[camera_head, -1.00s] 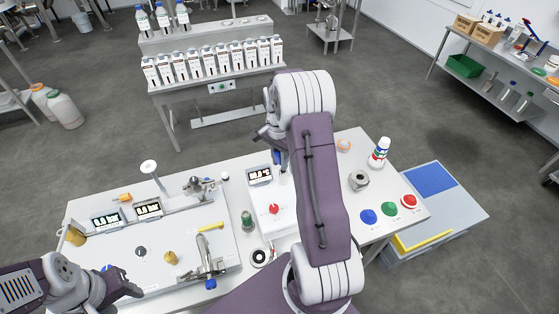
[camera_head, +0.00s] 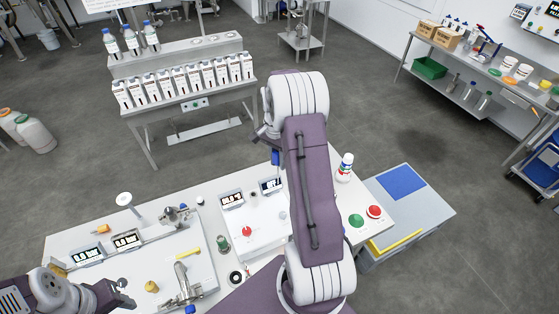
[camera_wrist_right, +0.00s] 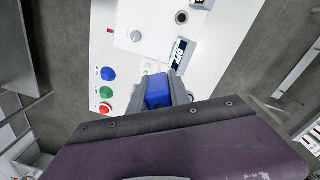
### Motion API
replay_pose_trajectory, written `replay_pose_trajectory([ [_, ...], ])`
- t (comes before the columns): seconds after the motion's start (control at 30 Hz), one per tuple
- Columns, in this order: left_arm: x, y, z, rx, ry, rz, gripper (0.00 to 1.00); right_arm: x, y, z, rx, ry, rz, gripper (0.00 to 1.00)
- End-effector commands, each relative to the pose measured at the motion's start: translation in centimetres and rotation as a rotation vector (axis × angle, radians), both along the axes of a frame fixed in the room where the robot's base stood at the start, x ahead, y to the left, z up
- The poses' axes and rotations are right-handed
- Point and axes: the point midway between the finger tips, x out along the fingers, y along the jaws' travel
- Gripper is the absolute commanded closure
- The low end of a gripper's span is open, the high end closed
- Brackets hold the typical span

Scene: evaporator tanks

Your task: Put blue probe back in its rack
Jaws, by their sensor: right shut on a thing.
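The blue probe (camera_head: 275,157) is in the jaws of my right gripper (camera_head: 272,142), above the back edge of the white bench. In the right wrist view the probe's blue body (camera_wrist_right: 158,93) sits between the two grey fingers, which are shut on it. Its lower end is hard to make out there. My left gripper (camera_head: 127,294) is at the lower left, over the bench's front part, with its fingers apart and empty. I cannot clearly make out the probe's rack; my right arm hides part of the bench.
A white instrument box (camera_head: 262,222) with displays stands mid-bench. The right wrist view shows a dark round opening (camera_wrist_right: 181,17) and a display (camera_wrist_right: 179,53). Green (camera_head: 356,220) and red (camera_head: 374,211) buttons and a white bottle (camera_head: 345,167) are at right. A carton shelf (camera_head: 190,104) stands behind.

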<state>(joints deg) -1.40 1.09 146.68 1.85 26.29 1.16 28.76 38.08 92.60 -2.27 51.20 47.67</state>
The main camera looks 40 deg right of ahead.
Motion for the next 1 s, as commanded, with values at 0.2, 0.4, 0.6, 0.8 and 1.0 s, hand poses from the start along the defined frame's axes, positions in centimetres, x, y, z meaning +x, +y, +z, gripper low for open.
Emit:
replay_pose_trajectory([
  [0.2,0.0,0.0,1.8,0.0,0.0,0.0,0.51,0.0,0.0,2.0,-0.001,-0.001,-0.001,1.0],
  [0.4,0.0,0.0,3.0,0.0,0.0,0.0,0.51,0.0,0.0,3.5,-0.001,-0.001,-0.001,1.0],
  [0.6,0.0,0.0,4.3,0.0,0.0,0.0,0.51,0.1,0.0,5.0,-0.001,-0.001,-0.001,1.0],
  [0.8,0.0,0.0,5.6,0.0,0.0,0.0,0.51,0.0,0.0,6.4,-0.001,-0.001,-0.001,1.0],
  [1.0,0.0,0.0,5.8,0.0,0.0,0.0,0.51,0.0,0.0,6.7,0.0,0.0,-0.001,1.0],
])
